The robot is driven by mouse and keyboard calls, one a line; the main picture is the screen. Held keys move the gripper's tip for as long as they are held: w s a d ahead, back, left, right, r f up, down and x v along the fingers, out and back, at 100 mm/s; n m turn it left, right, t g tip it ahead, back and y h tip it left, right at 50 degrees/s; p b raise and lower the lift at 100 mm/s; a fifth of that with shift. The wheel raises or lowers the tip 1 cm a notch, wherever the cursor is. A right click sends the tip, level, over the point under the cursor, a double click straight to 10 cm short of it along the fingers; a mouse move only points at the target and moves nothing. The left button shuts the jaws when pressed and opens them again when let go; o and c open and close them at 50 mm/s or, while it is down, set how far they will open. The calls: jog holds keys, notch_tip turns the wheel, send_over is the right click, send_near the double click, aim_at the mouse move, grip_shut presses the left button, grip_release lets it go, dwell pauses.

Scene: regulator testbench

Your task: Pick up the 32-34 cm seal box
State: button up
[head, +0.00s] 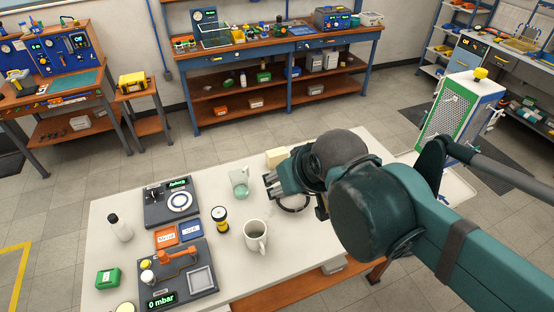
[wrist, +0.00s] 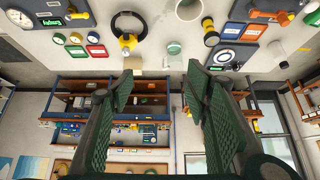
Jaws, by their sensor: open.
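My gripper (head: 272,186) is over the white workbench (head: 205,182), its fingers spread, with nothing between them in the wrist view (wrist: 160,92). An orange box (head: 166,237) and a blue box (head: 191,230), both with small labels, lie side by side on the bench, left of my gripper. The orange one (wrist: 252,32) and the blue one (wrist: 262,7) also show at the upper right of the wrist view. The labels are too small to read, so I cannot tell which is the 32-34 cm box.
Test devices (head: 172,203) and a white bottle (head: 120,228) occupy the bench's left side.

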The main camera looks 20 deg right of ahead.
jog(key=w, duration=0.1)
jog(key=m+g+b, duration=0.5)
jog(key=m+g, duration=0.2)
jog(key=m, duration=1)
send_over(278, 151)
jog(key=f, duration=2.4)
jog(key=shift+s+a, duration=0.25)
jog(key=shift+s, duration=0.05)
jog(key=shift+w+d+f+m, duration=0.15)
jog(key=shift+w+f+m, duration=0.1)
jog(key=shift+f+m, duration=0.25)
jog(key=shift+f, duration=0.1)
jog(key=shift+f, duration=1.25)
